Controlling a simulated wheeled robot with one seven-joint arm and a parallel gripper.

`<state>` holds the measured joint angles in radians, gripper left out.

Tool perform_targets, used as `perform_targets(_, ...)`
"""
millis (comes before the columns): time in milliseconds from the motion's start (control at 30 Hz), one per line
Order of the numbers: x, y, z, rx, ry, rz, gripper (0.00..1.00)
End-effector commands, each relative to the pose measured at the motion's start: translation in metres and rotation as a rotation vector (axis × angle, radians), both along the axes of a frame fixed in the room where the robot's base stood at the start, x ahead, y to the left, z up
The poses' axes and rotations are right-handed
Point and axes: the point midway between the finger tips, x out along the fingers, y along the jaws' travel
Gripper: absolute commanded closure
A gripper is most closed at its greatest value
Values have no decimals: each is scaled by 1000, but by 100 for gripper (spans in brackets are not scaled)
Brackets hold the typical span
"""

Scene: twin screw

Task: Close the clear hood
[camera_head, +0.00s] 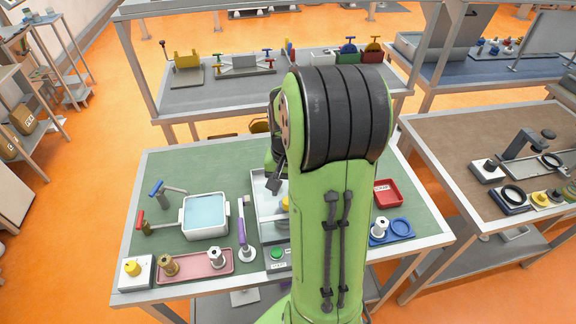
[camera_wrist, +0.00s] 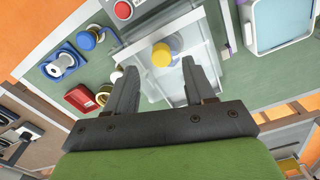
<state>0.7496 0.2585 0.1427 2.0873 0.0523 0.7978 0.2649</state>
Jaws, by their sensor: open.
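The clear hood (camera_head: 262,190) is at the middle of the green table, mostly hidden behind my arm in the head view. In the wrist view the see-through panel (camera_wrist: 205,58) shows over a pale base, with a yellow knob (camera_wrist: 161,54) seen between my fingers. I cannot tell the hood's exact angle. My gripper (camera_wrist: 157,78) is open and empty, with its two dark fingers apart over the hood area. In the head view my gripper (camera_head: 276,180) shows as a small dark shape beside the hood; whether it touches is unclear.
A water basin (camera_head: 205,215), a purple-handled tool (camera_head: 242,222) and a pink tray (camera_head: 195,265) are left of the hood. A green button (camera_head: 277,253) is in front. A red bin (camera_head: 388,192) and a blue tray (camera_head: 400,228) are to the right.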

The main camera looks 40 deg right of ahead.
Motion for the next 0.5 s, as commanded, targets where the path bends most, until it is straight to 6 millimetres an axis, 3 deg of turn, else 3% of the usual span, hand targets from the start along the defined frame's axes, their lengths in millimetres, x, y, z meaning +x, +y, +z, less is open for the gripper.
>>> perform_targets(100, 1, 0, 39, -4, -4, 1, 46)
perform_targets(300, 0, 0, 90, -2, -3, 1, 46)
perform_targets(500, 0, 0, 111, 2, 1, 0, 46)
